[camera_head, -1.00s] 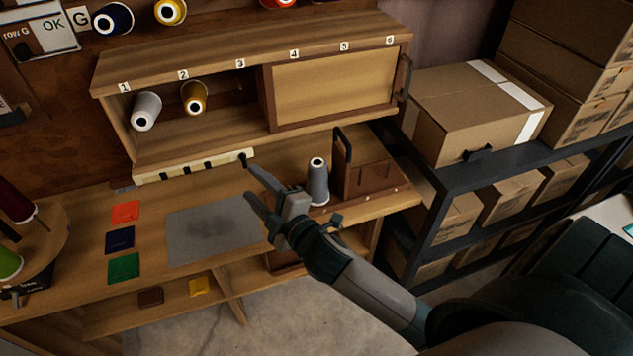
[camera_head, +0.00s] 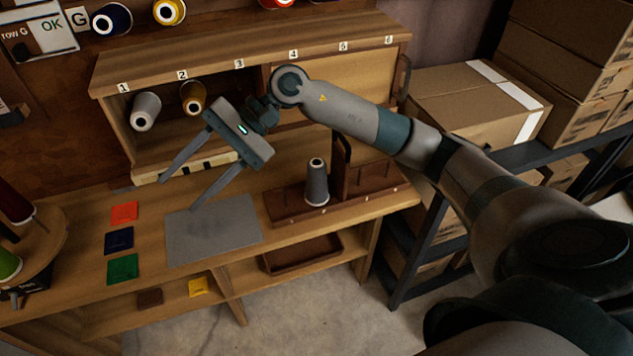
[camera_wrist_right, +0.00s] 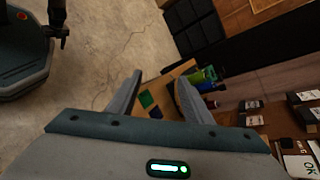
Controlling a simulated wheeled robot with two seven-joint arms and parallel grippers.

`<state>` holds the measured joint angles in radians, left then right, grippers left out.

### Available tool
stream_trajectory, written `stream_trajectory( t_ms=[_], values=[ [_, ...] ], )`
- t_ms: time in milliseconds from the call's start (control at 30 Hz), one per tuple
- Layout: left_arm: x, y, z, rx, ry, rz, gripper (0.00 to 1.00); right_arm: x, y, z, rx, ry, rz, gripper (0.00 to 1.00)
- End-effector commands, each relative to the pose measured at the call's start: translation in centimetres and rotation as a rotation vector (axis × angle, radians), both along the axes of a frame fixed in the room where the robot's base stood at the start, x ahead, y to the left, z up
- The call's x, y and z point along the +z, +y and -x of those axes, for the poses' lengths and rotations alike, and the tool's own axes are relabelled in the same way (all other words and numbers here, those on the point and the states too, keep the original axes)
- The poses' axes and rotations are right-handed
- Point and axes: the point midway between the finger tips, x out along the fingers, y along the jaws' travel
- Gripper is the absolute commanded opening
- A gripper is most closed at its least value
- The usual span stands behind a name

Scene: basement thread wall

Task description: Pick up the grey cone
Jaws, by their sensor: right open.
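A grey cone (camera_head: 317,183) stands upright on a dark wooden pegged tray at the right part of the bench. My right gripper (camera_head: 177,191) is open and empty in the head view. It hangs above the bench, left of the grey cone and over the grey mat, with its fingers pointing down and left. In the right wrist view the two fingers (camera_wrist_right: 155,95) are spread with nothing between them. The grey cone cannot be made out in that view. A lighter grey-white cone (camera_head: 146,111) lies in the cubby under label 1. My left gripper is not in view.
A gold cone (camera_head: 193,98) lies under label 2. The pegged tray (camera_head: 283,208) has an upright divider behind the cone. A grey mat (camera_head: 212,236) and orange, blue and green squares lie left. Cardboard boxes (camera_head: 470,105) stand on the right shelf.

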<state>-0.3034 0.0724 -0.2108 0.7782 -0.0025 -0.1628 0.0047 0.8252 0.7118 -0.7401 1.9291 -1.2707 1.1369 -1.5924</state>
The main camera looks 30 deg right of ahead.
Motion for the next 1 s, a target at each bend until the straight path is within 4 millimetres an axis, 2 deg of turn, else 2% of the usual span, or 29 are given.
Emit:
stream_trajectory(
  t_ms=[100, 167, 233, 300, 400, 500, 600, 667, 1000],
  values=[
    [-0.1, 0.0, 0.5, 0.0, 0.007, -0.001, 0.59, -1.5, -5.6, -1.9, 0.095, -0.172, 0.272, 0.46],
    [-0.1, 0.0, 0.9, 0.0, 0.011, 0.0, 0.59, -2.0, -8.9, -2.7, 0.145, -0.235, 0.409, 0.46],
    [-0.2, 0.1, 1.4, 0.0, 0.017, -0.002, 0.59, -2.0, -13.2, -3.7, 0.201, -0.293, 0.566, 0.46],
    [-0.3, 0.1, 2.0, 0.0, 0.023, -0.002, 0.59, -1.4, -17.4, -4.4, 0.253, -0.327, 0.712, 0.46],
    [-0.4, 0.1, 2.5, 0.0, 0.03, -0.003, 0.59, -0.2, -22.7, -4.9, 0.312, -0.343, 0.882, 0.46],
    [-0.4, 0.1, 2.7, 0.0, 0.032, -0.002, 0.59, 1.2, -26.6, -4.9, 0.352, -0.337, 0.998, 0.46],
    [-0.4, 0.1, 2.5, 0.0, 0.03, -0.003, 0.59, 2.0, -28.7, -4.8, 0.376, -0.327, 1.061, 0.46],
    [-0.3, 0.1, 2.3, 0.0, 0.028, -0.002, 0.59, 2.2, -29.3, -4.7, 0.384, -0.321, 1.079, 0.46],
    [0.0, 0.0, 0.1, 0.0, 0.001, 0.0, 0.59, 2.3, -29.5, -4.7, 0.388, -0.319, 1.084, 0.46]
  ],
)
